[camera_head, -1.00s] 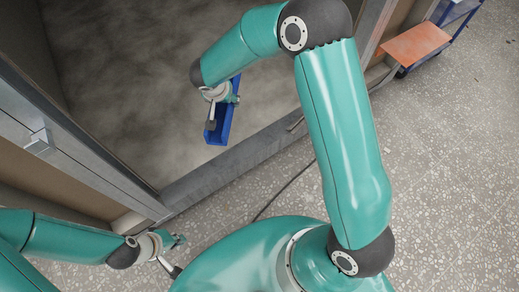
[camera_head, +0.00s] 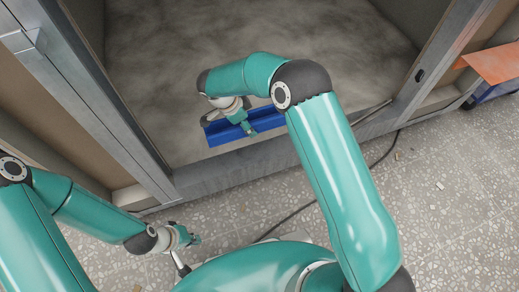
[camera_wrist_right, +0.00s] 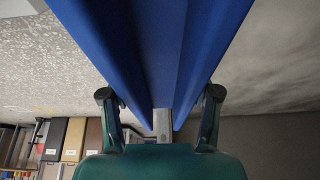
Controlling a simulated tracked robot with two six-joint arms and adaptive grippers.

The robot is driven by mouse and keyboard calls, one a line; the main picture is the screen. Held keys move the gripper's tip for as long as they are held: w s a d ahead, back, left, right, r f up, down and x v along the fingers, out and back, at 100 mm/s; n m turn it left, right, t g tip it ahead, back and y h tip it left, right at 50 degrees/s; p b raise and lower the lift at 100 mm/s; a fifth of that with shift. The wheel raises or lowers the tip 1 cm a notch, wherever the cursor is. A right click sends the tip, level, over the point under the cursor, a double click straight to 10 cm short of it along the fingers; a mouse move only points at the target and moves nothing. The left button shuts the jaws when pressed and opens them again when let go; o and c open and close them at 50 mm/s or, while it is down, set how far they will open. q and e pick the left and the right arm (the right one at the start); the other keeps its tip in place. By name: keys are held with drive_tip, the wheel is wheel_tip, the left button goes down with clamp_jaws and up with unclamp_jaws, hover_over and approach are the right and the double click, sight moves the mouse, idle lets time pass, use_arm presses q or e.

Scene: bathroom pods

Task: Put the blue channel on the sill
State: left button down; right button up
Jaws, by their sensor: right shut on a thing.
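The blue channel (camera_head: 268,120) is a long trough, held lengthwise roughly along the sill. The sill (camera_head: 225,172) is the grey metal strip along the front of the pod opening. My right gripper (camera_head: 247,128) is shut on the channel, which also fills the upper middle of the right wrist view (camera_wrist_right: 155,45) between the two fingers. In the head view the channel appears just behind the sill, over the pod floor. Its height above the sill is hard to tell. My left gripper (camera_head: 192,240) is low at the left, in front of the sill; its fingers are too small to read.
A grey door post (camera_head: 100,100) stands left of the opening and another (camera_head: 435,70) on the right. A cart with an orange top (camera_head: 490,58) is at the far right. A dark cable (camera_head: 385,155) and small debris lie on the speckled floor. The pod floor behind the channel is clear.

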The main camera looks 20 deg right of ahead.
drive_tip(key=b, duration=0.3)
hover_over(253, 154)
drive_tip(key=a, duration=0.1)
wheel_tip(253, 154, down, 14)
drive_tip(key=shift+s+a+r, duration=0.1)
drive_tip(key=shift+s+r, duration=0.05)
drive_tip(key=shift+f+b, duration=0.7)
drive_tip(key=shift+f, duration=1.4)
drive_tip(key=shift+f, duration=0.2)
drive_tip(key=o, duration=1.5)
drive_tip(key=shift+r, duration=0.1)
drive_tip(key=shift+o, duration=0.2)
